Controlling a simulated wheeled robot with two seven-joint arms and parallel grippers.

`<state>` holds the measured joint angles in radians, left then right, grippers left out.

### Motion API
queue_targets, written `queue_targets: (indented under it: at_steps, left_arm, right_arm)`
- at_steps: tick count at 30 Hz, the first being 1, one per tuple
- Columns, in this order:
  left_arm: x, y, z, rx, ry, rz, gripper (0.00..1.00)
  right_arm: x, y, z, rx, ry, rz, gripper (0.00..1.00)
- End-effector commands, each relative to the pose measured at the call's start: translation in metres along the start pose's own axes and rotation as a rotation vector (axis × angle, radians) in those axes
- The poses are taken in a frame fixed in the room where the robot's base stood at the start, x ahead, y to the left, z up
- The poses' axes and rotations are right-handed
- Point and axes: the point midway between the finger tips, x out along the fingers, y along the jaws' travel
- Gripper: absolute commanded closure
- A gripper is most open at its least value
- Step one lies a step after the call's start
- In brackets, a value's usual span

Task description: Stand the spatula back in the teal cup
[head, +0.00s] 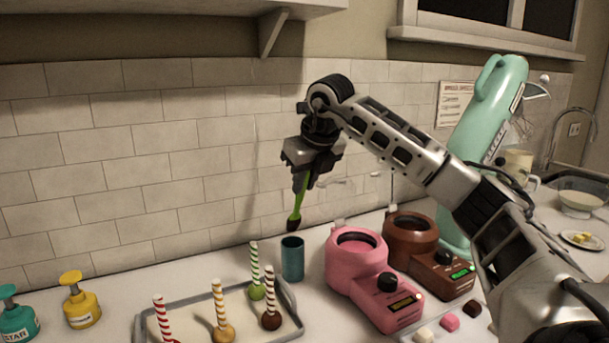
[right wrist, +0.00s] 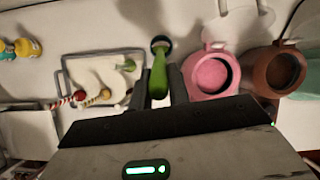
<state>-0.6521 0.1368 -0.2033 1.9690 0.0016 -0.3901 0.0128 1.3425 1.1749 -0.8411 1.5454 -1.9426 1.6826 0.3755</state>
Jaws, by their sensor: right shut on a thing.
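The spatula (head: 298,205) has a green handle and a dark lower end. My right gripper (head: 302,184) is shut on its handle and holds it hanging down, slightly tilted, above the counter. The teal cup (head: 292,259) stands upright on the counter, below the spatula. In the head view the spatula's dark end is above the cup's rim, apart from it. My left gripper is not in view.
A tray (head: 292,302) with several striped-stick cake pops is left of the cup. A pink melting pot (head: 362,272) and a brown one (head: 425,250) stand to its right. Yellow (head: 80,303) and teal (head: 18,318) pump bottles are at far left. A tiled wall is behind.

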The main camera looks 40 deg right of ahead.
Motion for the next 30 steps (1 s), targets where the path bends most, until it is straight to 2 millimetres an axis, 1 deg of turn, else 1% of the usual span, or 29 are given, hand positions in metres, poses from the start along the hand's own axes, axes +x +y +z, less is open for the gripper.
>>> queue_targets:
  at_steps: [1, 3, 18, 24, 30]
  left_arm:
    - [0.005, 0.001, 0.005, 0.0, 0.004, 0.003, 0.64]
    - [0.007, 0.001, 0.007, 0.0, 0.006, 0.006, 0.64]
    - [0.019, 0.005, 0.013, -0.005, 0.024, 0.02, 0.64]
    - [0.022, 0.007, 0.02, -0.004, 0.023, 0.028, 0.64]
    - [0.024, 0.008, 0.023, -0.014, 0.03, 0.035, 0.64]
  right_arm:
    - [0.009, 0.001, -0.004, 0.001, -0.001, 0.0, 1.0]
    - [0.015, 0.001, -0.007, 0.001, -0.001, 0.0, 1.0]
    - [0.053, 0.003, -0.027, 0.001, 0.0, -0.001, 1.0]
    - [0.069, 0.004, -0.035, 0.001, -0.001, -0.001, 1.0]
    - [0.08, 0.005, -0.04, 0.001, -0.001, 0.0, 1.0]
